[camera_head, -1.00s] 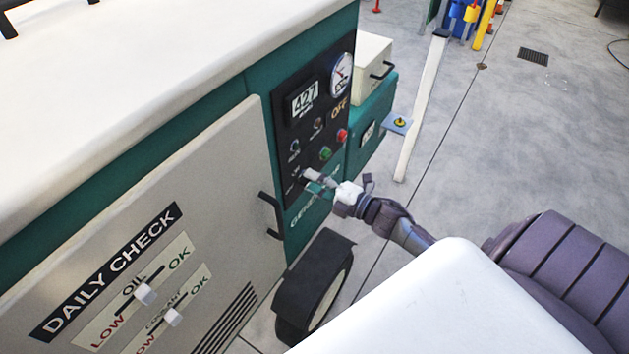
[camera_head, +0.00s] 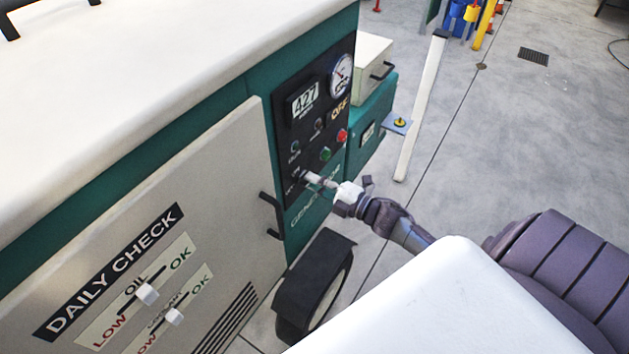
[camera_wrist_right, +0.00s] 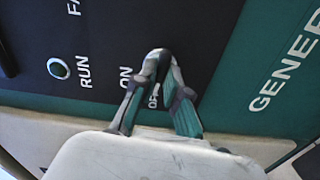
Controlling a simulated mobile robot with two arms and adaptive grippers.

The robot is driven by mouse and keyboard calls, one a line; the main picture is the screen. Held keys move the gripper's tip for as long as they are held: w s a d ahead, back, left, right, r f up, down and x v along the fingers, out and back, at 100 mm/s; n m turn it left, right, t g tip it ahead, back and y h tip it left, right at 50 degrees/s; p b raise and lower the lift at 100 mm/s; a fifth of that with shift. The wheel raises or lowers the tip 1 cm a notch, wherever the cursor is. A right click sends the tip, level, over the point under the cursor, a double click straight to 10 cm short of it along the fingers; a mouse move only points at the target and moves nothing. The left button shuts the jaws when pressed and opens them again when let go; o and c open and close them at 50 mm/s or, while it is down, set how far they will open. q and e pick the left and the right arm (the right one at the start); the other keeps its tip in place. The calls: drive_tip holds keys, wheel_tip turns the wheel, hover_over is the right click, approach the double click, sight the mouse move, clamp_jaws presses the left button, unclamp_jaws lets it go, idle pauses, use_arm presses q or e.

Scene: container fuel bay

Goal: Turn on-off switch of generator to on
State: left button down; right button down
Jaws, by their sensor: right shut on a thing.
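The green generator (camera_head: 318,213) has a black control panel (camera_head: 290,130) on its face. My right gripper (camera_head: 310,178) reaches the lower part of this panel, at the on-off switch. In the right wrist view my right gripper (camera_wrist_right: 160,62) has its fingertips together on the switch, which they mostly hide. The ON label (camera_wrist_right: 126,78) is left of the fingers, and the OFF label (camera_wrist_right: 154,95) shows partly between them. My left gripper is not in view.
A green button (camera_head: 326,154), a red button (camera_head: 342,136), a gauge (camera_head: 341,75) and a 427 display (camera_head: 304,101) are above the gripper. A door handle (camera_head: 270,214) projects nearby on the left. A wheel (camera_head: 315,285) is below. Open floor lies to the right.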

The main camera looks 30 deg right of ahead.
drive_tip(key=m+p, duration=0.3)
drive_tip(key=m, duration=0.7)
drive_tip(key=shift+m, duration=0.5)
drive_tip(key=c, duration=1.2)
unclamp_jaws()
drive_tip(key=shift+s, duration=0.1)
drive_tip(key=v, duration=1.2)
drive_tip(key=shift+f, duration=0.15)
